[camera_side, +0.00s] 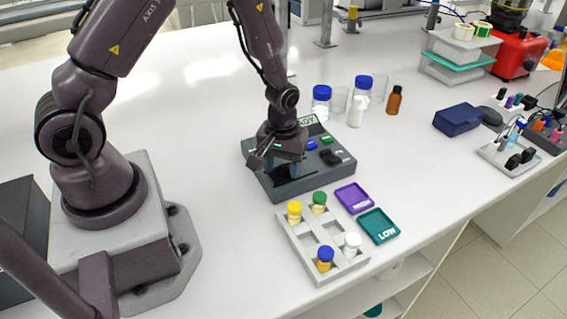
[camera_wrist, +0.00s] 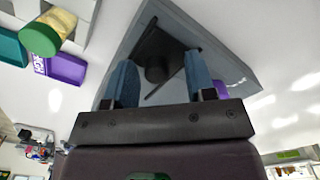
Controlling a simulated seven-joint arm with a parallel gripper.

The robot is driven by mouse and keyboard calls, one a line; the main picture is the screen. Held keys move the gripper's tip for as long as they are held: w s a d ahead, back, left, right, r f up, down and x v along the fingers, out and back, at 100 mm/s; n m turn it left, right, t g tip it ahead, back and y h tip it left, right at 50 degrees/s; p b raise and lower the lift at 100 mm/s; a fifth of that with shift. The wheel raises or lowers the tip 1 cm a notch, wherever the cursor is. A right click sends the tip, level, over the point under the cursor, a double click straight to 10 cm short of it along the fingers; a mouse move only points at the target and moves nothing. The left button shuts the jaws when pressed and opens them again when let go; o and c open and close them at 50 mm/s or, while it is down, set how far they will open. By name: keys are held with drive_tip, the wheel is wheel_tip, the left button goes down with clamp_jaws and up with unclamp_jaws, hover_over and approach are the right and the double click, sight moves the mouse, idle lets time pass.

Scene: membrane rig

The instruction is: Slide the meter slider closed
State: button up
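The meter is a grey box (camera_side: 290,186) on the white bench, with a display reading partly "ADY", a green and a blue button and a black knob (camera_side: 333,157) near its right end. My gripper (camera_side: 280,165) is low over the left-middle of the meter and hides part of its top. In the wrist view, my gripper (camera_wrist: 160,60) has its two blue fingers apart. A black block (camera_wrist: 157,66) with a thin dark line beside it shows between and beyond the fingers on the grey meter (camera_wrist: 222,62). I cannot tell whether the fingers touch it.
A grey rack (camera_side: 313,240) with several capped vials stands in front of the meter. A purple tray (camera_side: 354,198) and a teal tray (camera_side: 379,226) marked "LOW" lie to its right. Bottles and glasses (camera_side: 321,102) stand behind. The bench right of the trays is clear.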

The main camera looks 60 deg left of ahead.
sight(282, 168)
drive_tip(key=shift+w+r, duration=0.1)
wheel_tip(282, 168, up, 13)
idle(0.5)
drive_tip(key=s+d+r+m+t, duration=0.2)
drive_tip(key=s+r+m, duration=0.2)
drive_tip(key=s+r, duration=0.2)
drive_tip(key=s+d+r+m+t, duration=0.2)
drive_tip(key=s+r+m, duration=0.3)
drive_tip(key=r, duration=0.5)
drive_tip(key=shift+s+r+t, duration=0.35)
drive_tip(key=shift+s+t, duration=0.45)
drive_tip(key=shift+s, duration=0.45)
